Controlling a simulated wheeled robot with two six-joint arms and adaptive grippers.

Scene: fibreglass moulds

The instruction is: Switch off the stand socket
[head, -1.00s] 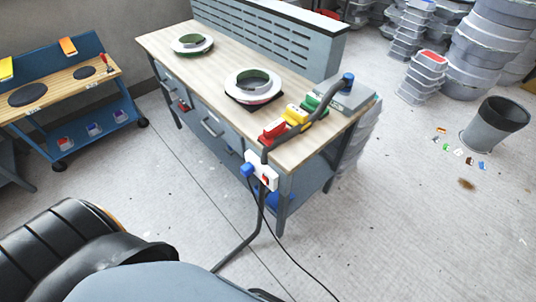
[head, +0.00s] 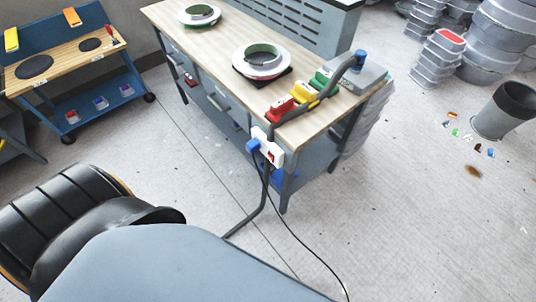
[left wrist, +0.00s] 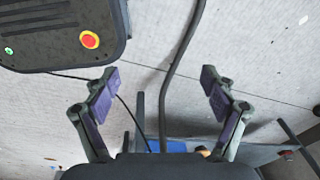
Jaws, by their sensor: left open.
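The stand socket (head: 267,147) is a white box at the near corner of the workbench in the head view, on a dark grey stand pole. A red switch (head: 273,157) shows on its lower right part. A blue plug (head: 253,146) sits at its left side, and a black cable runs down to the floor. My left gripper (left wrist: 159,77) is open and empty in the left wrist view, with the dark pole (left wrist: 178,65) between its fingers in the picture. I cannot make out the socket there. Neither gripper shows in the head view.
The workbench (head: 222,65) carries ring moulds (head: 262,60) and red, yellow and green blocks (head: 303,92) near the socket. A blue cart (head: 110,105) stands at left. A grey bin (head: 504,110) and small litter are at right. The floor in front is mostly clear.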

